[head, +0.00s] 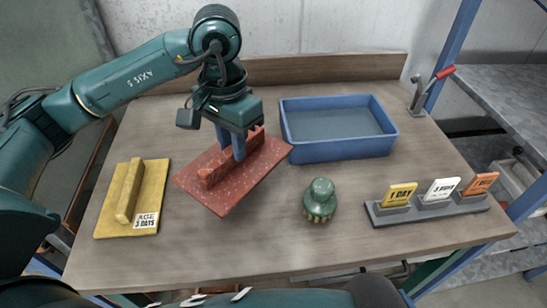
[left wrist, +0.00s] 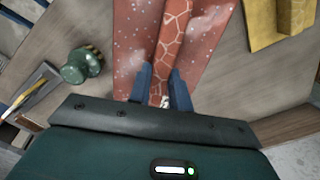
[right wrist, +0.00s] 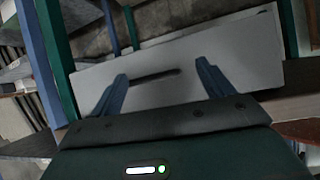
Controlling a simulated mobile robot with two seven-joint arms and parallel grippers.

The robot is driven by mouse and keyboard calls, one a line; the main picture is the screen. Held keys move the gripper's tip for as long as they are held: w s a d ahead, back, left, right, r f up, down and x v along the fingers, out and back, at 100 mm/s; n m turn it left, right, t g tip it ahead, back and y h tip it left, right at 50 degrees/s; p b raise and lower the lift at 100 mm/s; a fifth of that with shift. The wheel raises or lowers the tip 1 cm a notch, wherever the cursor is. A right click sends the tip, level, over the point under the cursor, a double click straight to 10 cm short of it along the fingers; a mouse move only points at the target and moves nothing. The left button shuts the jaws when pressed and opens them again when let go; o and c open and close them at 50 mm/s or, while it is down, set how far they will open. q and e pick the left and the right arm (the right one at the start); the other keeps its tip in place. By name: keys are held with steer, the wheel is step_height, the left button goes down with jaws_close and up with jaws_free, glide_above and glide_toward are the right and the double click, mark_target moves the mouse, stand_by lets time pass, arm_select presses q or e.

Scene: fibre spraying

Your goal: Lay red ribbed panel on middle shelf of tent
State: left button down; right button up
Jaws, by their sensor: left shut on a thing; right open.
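The red ribbed panel (head: 222,191) is a speckled red plate with a raised rib, seen tilted above the table in the head view. My left gripper (head: 238,150) is shut on its rib; in the left wrist view the fingers (left wrist: 161,88) straddle the rib of the panel (left wrist: 205,60). My right gripper (right wrist: 165,85) is open and empty, seen in the right wrist view in front of a pale grey board with a dark slot (right wrist: 230,50). I cannot tell whether the tent or its middle shelf is in view.
A yellow ribbed panel (head: 148,218) tagged "AGE 3 DAYS" lies at the left on the table (head: 260,245). A blue tray (head: 335,152) stands at the back. A green knobbed brush (head: 320,200) and a rack of day tags (head: 425,215) stand at the right.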

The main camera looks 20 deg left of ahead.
arm_select(q)
steer(key=shift+w+a+f, duration=0.1)
steer(key=shift+a+f, duration=0.05)
steer(key=shift+f, duration=0.15)
steer(key=shift+f+p, duration=0.5)
steer(key=shift+f, duration=4.2)
steer(key=c, duration=1.8)
jaws_free()
steer(key=shift+f, duration=0.2)
steer(key=o, duration=0.5)
steer(key=shift+r, duration=0.1)
